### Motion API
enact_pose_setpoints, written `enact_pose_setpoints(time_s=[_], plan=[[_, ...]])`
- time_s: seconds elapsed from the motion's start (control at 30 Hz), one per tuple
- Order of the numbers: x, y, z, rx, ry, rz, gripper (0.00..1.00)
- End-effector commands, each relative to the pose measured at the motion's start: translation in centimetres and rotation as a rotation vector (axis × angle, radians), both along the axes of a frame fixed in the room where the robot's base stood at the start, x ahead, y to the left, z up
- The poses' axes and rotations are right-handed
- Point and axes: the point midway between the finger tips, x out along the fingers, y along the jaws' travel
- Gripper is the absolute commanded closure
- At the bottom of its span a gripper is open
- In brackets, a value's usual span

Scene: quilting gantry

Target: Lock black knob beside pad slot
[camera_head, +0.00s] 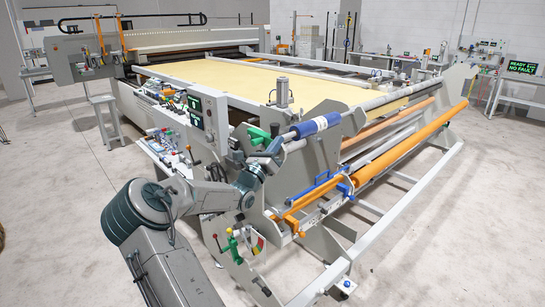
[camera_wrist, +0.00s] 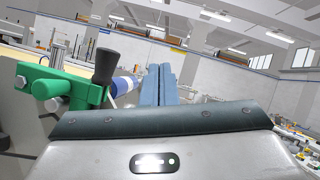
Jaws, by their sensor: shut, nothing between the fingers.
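A black knob (camera_wrist: 106,65) stands upright on a green clamp block (camera_wrist: 72,88), at the left in the wrist view. In the head view the green block (camera_head: 257,135) and the small black knob (camera_head: 275,130) sit at the near end of the blue roller. My gripper (camera_wrist: 160,72) has its two blue-grey fingers together with nothing between them. It is right of the knob in the wrist view, and no contact shows. In the head view my gripper (camera_head: 272,151) is close to the green block, small and partly lost against the frame. I cannot make out a pad slot.
The blue roller (camera_head: 315,125) lies just beyond the clamp; the grey side plate (camera_head: 318,155) stands below it. A green handle (camera_head: 232,241) is low in front. Open floor lies at the left.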

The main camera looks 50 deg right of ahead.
Motion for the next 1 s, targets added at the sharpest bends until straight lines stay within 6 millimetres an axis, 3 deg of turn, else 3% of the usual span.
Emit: enact_pose_setpoints(time_s=[0.2, 0.4, 1.0], plan=[[-2.2, 3.2, -0.4, 0.002, -0.001, -0.007, 1.0], [-2.9, 5.0, -0.2, 0.0, -0.001, -0.006, 1.0], [-2.9, 5.4, -0.2, 0.0, 0.0, -0.004, 1.0]])
